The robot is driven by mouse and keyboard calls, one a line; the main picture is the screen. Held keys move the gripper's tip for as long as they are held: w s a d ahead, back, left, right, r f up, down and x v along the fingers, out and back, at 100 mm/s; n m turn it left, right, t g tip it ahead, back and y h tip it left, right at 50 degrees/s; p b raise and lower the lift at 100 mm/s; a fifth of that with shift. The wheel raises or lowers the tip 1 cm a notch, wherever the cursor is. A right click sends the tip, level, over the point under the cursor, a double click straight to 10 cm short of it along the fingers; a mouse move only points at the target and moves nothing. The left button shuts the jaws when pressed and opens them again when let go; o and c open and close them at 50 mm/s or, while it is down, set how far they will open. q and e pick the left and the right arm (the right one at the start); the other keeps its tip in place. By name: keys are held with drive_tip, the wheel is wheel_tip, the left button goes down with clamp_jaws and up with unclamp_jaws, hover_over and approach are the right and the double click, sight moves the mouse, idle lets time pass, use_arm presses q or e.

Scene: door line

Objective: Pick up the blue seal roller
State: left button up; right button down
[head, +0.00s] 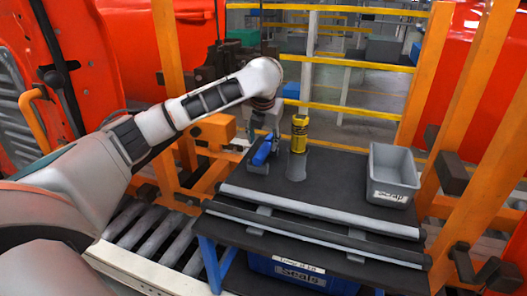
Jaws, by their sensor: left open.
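The blue seal roller (262,152) lies near the left back corner of the dark-topped table (330,180) in the head view. My left arm reaches in from the left, and my left gripper (264,138) points down at the roller. The gripper is open, with its fingers at or close beside the roller; I cannot tell whether they touch it. Part of the roller is hidden by the gripper. My right gripper is not in view.
A grey bin (393,172) is on the right of the table. Two long strips (320,212) lie along the front edge. Orange posts (475,85) flank the table.

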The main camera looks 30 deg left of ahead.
sight(264, 149)
use_arm(q)
drive_tip(key=shift+x, duration=2.7)
drive_tip(key=shift+d+f, duration=0.15)
drive_tip(key=shift+f, duration=0.15)
drive_tip(key=shift+c, duration=0.3)
clamp_jaws()
